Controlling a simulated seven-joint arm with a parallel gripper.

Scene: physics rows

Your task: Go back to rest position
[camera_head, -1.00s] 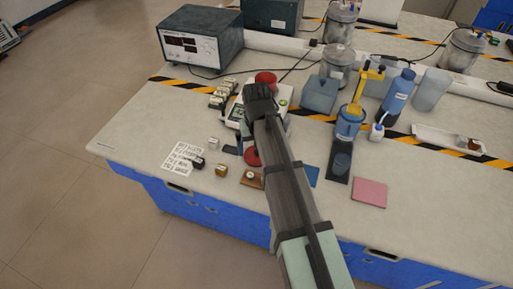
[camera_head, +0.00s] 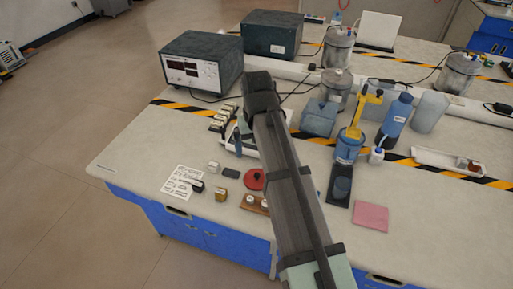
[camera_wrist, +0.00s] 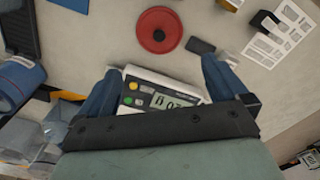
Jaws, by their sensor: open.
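My gripper shows in the wrist view (camera_wrist: 160,90), with its two blue fingers spread wide and nothing between them. Below and between the fingers is a white digital scale (camera_wrist: 165,92) with a lit display and coloured buttons. A red round lid (camera_wrist: 158,30) with a dark knob lies on the table beyond the fingertips, apart from them. In the head view my dark arm reaches over the bench and largely hides the scale (camera_head: 232,140). The red lid (camera_head: 254,180) lies on the table just left of my arm.
A power supply (camera_head: 200,62) stands at the back left. A label sheet (camera_head: 182,181), small blocks and a pink pad (camera_head: 371,217) lie near the front.

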